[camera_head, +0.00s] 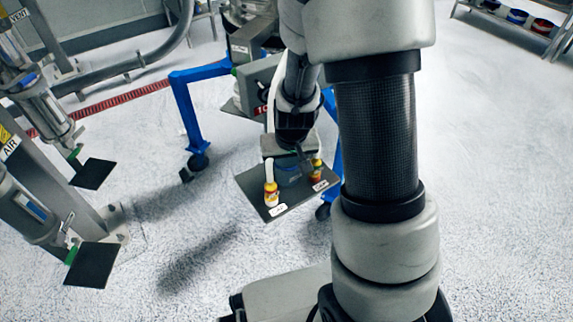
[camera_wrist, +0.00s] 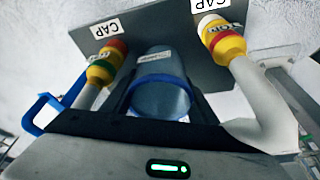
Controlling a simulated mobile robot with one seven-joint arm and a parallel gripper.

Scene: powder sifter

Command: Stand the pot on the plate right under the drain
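The pot (camera_wrist: 160,95), a bluish grey cylinder with a blue band, sits between my gripper's dark fingers (camera_wrist: 162,100) in the wrist view. The fingers lie close along both its sides, and my gripper appears shut on it. In the head view the blue pot (camera_head: 289,174) shows partly behind my gripper (camera_head: 292,150), over the dark grey plate (camera_head: 285,208). The same plate (camera_wrist: 128,38) shows behind the pot in the wrist view. I cannot tell whether the pot touches the plate. The drain is not clearly seen; my arm covers part of that area.
A blue frame (camera_head: 185,105) stands behind. Two black plates (camera_head: 93,173) (camera_head: 91,265) are at left.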

